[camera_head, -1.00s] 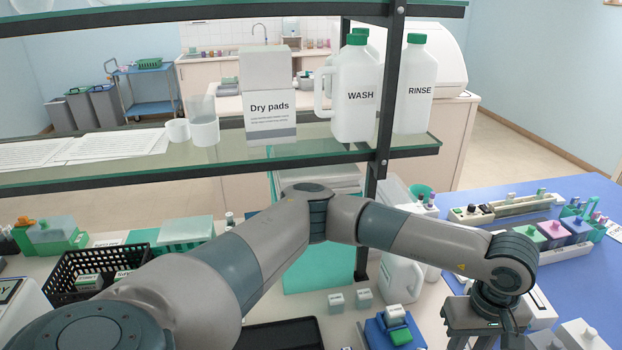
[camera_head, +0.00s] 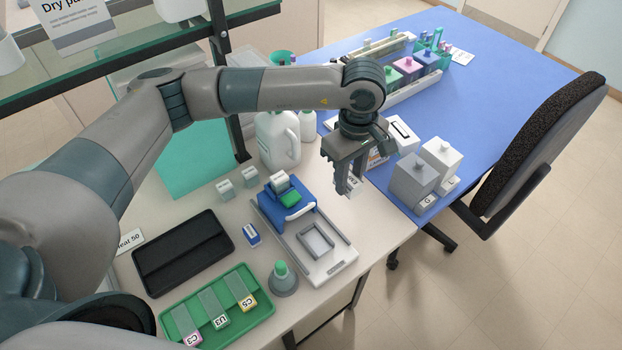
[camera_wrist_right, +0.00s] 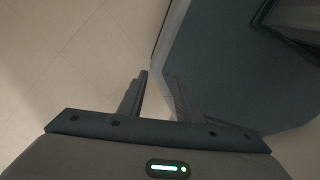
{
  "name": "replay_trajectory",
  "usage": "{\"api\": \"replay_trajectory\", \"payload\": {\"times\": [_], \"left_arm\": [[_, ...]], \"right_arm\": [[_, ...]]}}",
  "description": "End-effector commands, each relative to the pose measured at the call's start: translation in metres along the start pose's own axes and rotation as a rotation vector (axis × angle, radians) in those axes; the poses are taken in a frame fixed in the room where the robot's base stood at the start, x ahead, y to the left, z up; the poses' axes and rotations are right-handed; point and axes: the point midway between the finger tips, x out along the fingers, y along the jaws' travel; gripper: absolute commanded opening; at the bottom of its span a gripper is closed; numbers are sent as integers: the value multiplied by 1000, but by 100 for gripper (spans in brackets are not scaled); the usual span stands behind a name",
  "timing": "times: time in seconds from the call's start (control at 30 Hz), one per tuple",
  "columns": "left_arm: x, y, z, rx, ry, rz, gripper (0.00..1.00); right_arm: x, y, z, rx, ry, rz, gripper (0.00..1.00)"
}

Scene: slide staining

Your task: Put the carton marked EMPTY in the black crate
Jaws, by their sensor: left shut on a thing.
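My left gripper (camera_head: 350,186) is shut on a small white labelled piece (camera_head: 354,188). It is held at the right part of the bench, near the blue table's edge, and most of it is hidden by the fingers. Its print is too small to read, so I cannot tell if it is the carton marked EMPTY. The black crate is not in the head view now. In the right wrist view my right gripper (camera_wrist_right: 158,88) has its fingers apart with nothing between them, over the floor and a dark grey surface.
A black tray (camera_head: 152,270), a green slide tray (camera_head: 262,310) and a blue-and-white device (camera_head: 330,265) lie on the bench. Grey and white square containers (camera_head: 410,180) stand right of the gripper. A white jug (camera_head: 278,140) stands behind. A chair (camera_head: 535,150) is at the right.

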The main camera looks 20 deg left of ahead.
Motion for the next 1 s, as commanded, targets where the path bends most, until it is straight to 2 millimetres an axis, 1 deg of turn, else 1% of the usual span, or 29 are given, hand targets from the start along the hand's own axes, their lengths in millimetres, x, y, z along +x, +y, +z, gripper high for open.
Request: {"api": "replay_trajectory", "payload": {"times": [0.13, 0.3, 0.4, 0.77, 0.87, 1.0], "left_arm": [[15, 0, 0, -1, -1, -2, 6], [39, -1, 0, 0, 0, -2, 6], [47, 0, 0, 0, -1, -1, 6], [50, 0, 0, 0, 0, -1, 6], [56, 0, 0, 0, 0, -2, 6], [74, -1, 0, 0, -1, -3, 6]], "right_arm": [[3, -2, 0, 1, 1, -2, 31], [7, -4, 8, 1, -8, -4, 31], [8, -5, 11, 1, -12, -5, 31], [8, -3, 12, 0, -14, -3, 31], [10, -2, 12, 0, -14, -2, 31], [14, -1, 12, -1, -13, -1, 31]]}}
